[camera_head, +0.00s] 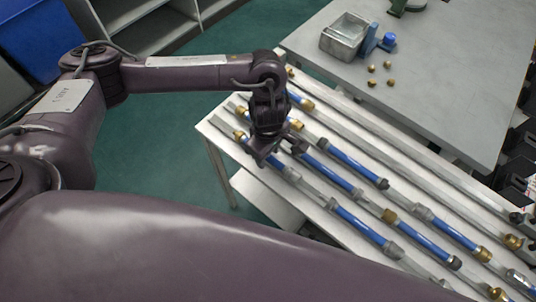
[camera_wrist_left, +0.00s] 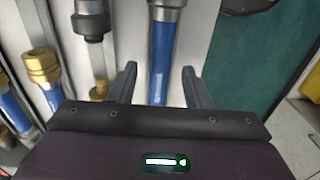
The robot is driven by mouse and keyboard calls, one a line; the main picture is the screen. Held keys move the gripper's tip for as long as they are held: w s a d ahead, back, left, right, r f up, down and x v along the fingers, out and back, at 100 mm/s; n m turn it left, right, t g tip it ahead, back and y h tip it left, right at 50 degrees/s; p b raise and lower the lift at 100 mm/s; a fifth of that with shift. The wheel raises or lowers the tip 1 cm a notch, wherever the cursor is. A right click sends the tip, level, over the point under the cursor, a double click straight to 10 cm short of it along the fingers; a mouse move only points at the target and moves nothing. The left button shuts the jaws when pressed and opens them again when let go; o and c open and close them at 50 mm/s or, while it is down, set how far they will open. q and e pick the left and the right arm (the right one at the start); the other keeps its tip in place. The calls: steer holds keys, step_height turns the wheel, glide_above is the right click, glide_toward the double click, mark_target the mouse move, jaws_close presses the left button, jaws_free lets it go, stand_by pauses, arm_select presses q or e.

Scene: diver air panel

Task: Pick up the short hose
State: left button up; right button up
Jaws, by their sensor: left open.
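Several blue hoses with grey or brass end fittings lie in rows on a light table. One blue hose (camera_head: 275,161) in the near row lies under my left gripper (camera_head: 277,154). In the left wrist view, a blue hose (camera_wrist_left: 161,55) with a grey end fitting runs between the two open fingers of my left gripper (camera_wrist_left: 160,85). The fingers are apart from it on both sides, and no grip shows. I cannot tell for sure which hose is the short one. My right gripper is not in view.
A grey table (camera_head: 440,60) behind holds a metal bin (camera_head: 345,38) and several small brass pieces. Green floor shows left.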

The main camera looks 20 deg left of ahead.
arm_select(q)
steer(key=shift+c, duration=0.4)
jaws_close()
